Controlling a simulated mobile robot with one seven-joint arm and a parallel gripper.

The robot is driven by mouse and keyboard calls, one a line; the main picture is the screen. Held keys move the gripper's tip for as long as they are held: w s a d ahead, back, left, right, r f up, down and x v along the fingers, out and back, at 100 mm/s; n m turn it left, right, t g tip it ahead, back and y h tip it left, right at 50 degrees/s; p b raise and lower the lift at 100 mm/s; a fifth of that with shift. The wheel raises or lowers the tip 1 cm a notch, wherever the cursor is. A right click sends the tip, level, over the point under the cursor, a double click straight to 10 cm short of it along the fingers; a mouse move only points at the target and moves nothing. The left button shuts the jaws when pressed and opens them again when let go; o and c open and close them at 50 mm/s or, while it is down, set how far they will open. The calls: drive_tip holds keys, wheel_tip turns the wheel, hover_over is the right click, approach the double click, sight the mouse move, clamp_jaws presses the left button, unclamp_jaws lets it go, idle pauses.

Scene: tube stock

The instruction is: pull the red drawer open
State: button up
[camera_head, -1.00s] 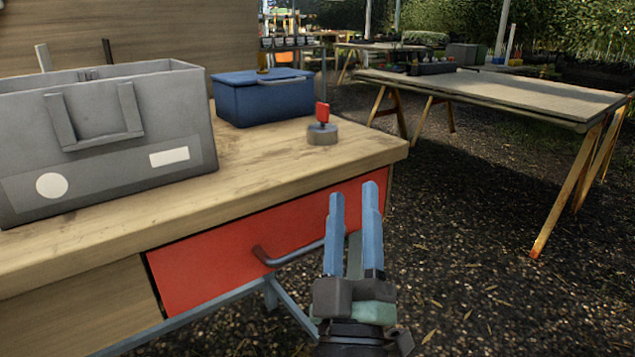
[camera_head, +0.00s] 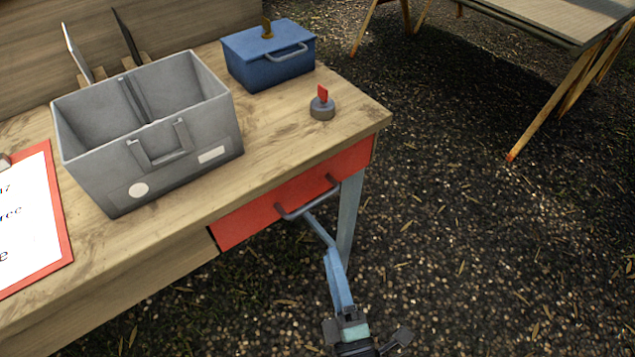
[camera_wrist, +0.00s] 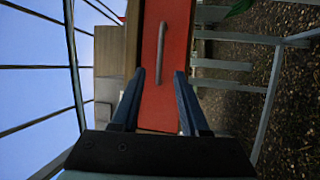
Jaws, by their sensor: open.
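The red drawer (camera_head: 258,213) sits shut in the front of the wooden workbench, below the bench top. Its grey bar handle (camera_head: 308,199) stands out from the drawer front. My gripper (camera_head: 332,255) is in front of and below the handle, apart from it, with its blue fingers pointing toward the bench. In the wrist view my gripper (camera_wrist: 160,78) is open and empty. There the drawer (camera_wrist: 176,25) lies ahead beyond the fingertips, and its handle (camera_wrist: 162,45) runs upright in the picture, between the lines of the two fingers.
On the bench top (camera_head: 280,145) stand a grey tool caddy (camera_head: 180,165), a blue box (camera_head: 268,68), a grey knob with a red tab (camera_head: 322,106) and a red clipboard (camera_head: 62,215). A bench leg (camera_head: 349,225) stands beside the drawer.

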sight(316, 200)
drive_tip(key=x, duration=1.2)
drive_tip(key=shift+w+a+b, duration=0.15)
drive_tip(key=shift+w+b, duration=0.2)
drive_tip(key=shift+w, duration=0.05)
clamp_jaws()
idle(0.8)
